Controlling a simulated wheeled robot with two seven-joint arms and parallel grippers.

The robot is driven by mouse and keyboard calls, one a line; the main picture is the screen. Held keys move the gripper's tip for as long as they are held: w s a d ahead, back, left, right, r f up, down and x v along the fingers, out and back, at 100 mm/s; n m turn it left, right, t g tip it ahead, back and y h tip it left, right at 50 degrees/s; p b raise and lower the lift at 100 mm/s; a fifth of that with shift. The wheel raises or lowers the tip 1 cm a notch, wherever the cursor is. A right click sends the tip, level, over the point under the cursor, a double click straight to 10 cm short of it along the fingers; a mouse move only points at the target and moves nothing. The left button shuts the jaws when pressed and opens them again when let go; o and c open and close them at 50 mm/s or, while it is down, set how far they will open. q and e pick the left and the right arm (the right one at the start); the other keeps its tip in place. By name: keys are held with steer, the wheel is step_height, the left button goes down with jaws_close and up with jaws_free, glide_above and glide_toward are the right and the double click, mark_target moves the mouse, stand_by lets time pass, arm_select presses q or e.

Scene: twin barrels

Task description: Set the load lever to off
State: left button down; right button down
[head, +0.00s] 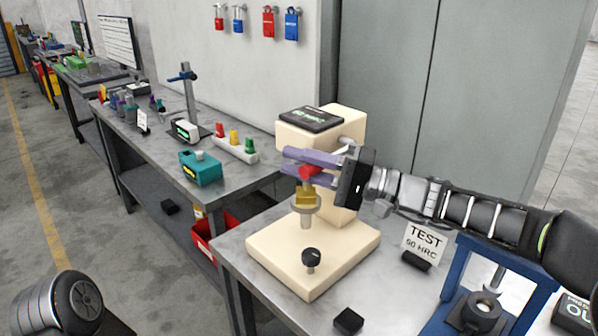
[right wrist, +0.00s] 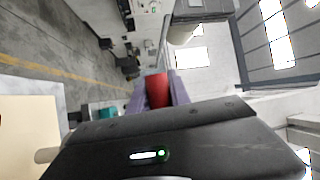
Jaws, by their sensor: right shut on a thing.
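The cream hardness tester (head: 350,195) stands on the near grey bench, with a dark display (head: 311,119) on its head. My right gripper (head: 300,168) reaches in from the right, in front of the tester's head. Its purple fingers are shut on a red grip (head: 306,173), which looks like the end of the load lever. The red grip also shows between the fingers in the right wrist view (right wrist: 157,88). Fingers and palm hide most of the lever, so its setting cannot be read. My left gripper is out of view; only part of my left arm shows at lower left.
Below the fingers are a brass piece (head: 305,192) and a round grey anvil (head: 304,204). A black knob (head: 311,257) stands on the tester's base. A TEST card (head: 425,240) and blue press frame (head: 465,270) stand right, under my right arm. A black block (head: 348,321) lies in front.

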stand_by(0.3)
steer(key=c, duration=1.2)
jaws_free()
steer(key=shift+r, duration=0.1)
